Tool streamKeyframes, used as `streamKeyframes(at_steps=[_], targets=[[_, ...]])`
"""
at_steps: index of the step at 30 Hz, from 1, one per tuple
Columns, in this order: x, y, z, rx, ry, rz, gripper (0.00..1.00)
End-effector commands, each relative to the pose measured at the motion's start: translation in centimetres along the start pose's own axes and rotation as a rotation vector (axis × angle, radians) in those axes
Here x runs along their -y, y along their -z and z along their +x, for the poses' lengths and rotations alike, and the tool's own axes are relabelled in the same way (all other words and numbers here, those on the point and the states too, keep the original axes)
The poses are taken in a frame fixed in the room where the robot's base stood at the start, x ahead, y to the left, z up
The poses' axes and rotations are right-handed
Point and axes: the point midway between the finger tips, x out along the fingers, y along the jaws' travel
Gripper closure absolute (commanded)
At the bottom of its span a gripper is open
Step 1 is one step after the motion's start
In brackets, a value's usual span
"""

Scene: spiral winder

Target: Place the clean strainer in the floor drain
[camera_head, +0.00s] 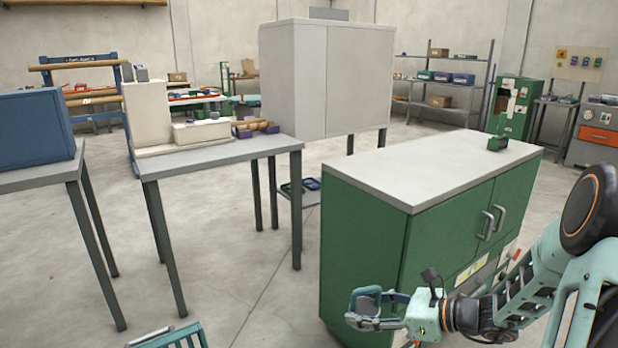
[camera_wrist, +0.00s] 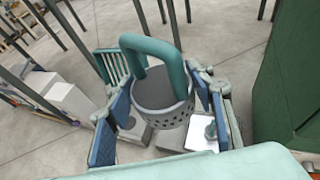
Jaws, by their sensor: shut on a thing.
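The strainer (camera_wrist: 163,103) is a grey perforated cup with a thick teal arched handle (camera_wrist: 150,46). It shows clearly in the wrist view, between the blue-padded fingers of my gripper (camera_wrist: 165,108). My gripper is shut on it and holds it above the floor. In the head view my gripper (camera_head: 376,308) is low at the bottom centre, in front of the green cabinet; the strainer is hard to make out there. I cannot make out the floor drain for certain in either view. The strainer and fingers hide part of the floor beneath.
The green cabinet (camera_head: 425,226) with a light top stands close beside my arm. A grey table (camera_head: 220,152) stands left of it. A teal slatted crate (camera_head: 172,338) is at the bottom left edge. Open concrete floor (camera_head: 235,285) lies between table and cabinet.

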Motion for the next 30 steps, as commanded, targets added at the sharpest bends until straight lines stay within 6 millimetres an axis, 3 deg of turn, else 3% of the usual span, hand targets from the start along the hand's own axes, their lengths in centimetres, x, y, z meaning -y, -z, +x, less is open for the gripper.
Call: streamKeyframes(at_steps=[8,30], targets=[[-1.8,-4.4,-4.1,-0.013,0.056,0.025,0.77],[-1.4,-15.7,-8.5,-0.009,0.053,0.026,0.77]])
